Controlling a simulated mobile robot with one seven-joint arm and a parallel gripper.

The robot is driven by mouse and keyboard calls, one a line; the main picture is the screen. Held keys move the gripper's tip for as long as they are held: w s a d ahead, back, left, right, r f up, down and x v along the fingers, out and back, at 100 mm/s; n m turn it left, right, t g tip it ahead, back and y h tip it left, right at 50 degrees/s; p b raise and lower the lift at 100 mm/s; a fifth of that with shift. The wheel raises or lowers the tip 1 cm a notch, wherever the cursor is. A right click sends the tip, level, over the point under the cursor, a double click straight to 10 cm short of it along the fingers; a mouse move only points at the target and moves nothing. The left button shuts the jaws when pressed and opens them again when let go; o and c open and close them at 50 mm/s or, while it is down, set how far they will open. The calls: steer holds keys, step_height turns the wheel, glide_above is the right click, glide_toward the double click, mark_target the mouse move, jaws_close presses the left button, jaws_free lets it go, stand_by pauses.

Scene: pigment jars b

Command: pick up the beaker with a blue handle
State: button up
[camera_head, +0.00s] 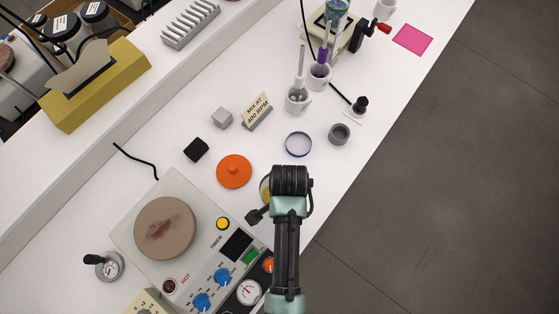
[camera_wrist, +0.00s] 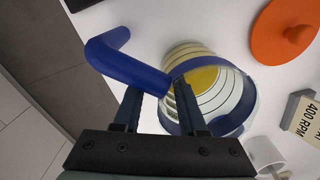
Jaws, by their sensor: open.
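The beaker (camera_wrist: 203,78) is close in front of my gripper (camera_wrist: 158,90) in the wrist view. It is pale with ring lines and shows yellow inside. Its thick blue handle (camera_wrist: 125,62) crosses just ahead of and between my two fingertips. A blue band curves around the beaker's right side. My gripper is open with nothing held; I cannot tell whether a finger touches the handle. In the head view only a yellow and grey sliver of the beaker (camera_head: 264,189) shows left of my wrist, which hides the rest and my fingertips.
A hotplate (camera_head: 125,235) stands at lower left. An orange lid (camera_head: 234,171) lies left of the beaker. A blue-rimmed dish (camera_head: 298,144), a grey cup (camera_head: 339,133) and a sign (camera_head: 257,111) stand beyond. The table edge is close on the right.

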jaws_close()
stand_by(1.4)
